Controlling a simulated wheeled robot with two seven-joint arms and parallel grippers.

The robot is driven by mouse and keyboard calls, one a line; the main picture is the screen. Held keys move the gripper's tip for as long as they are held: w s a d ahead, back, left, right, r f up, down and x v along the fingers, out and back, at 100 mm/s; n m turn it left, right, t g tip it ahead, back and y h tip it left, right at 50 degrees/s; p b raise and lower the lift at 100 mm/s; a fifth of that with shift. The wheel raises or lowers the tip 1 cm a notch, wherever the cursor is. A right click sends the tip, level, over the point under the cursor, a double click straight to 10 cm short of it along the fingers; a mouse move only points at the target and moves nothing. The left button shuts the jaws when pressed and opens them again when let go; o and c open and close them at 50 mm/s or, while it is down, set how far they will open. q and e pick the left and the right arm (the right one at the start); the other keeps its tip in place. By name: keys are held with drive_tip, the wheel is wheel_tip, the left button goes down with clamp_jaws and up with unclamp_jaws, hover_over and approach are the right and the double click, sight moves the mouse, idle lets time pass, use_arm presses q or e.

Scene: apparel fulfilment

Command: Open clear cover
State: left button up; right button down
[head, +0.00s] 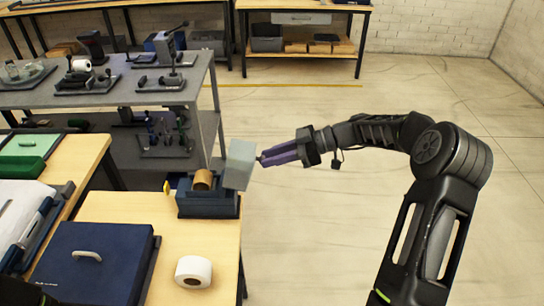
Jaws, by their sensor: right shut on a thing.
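The clear cover (238,164) is a pale, see-through grey box-like lid. It stands raised and tilted at the right side of a dark blue dispenser (207,207) on the wooden table. A brown roll (203,179) shows in the open top of the dispenser. My right gripper (264,159) has purple fingers and reaches in from the right. Its fingertips are shut on the right edge of the cover.
A white tape roll (194,271) stands on the table (215,240) in front of the dispenser. A dark blue case (97,262) with a light handle lies at the lower left. Grey shelves (120,92) with tools stand behind. Open floor lies right of the table.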

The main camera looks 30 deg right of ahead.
sight(248, 151)
idle(0.6)
drive_tip(key=a+r+g+h, duration=0.1)
drive_tip(key=r, duration=0.1)
drive_tip(key=w+a+r+h, duration=0.1)
drive_tip(key=a+r+h, duration=0.1)
drive_tip(key=shift+w+a+r+g+b, duration=0.1)
drive_tip(key=shift+w+r+g+b, duration=0.1)
drive_tip(key=shift+g+b, duration=0.2)
drive_tip(key=shift+w+a+h, duration=0.15)
drive_tip(key=shift+h, duration=0.35)
drive_tip(key=c, duration=1.2)
unclamp_jaws()
drive_tip(key=shift+c, duration=0.2)
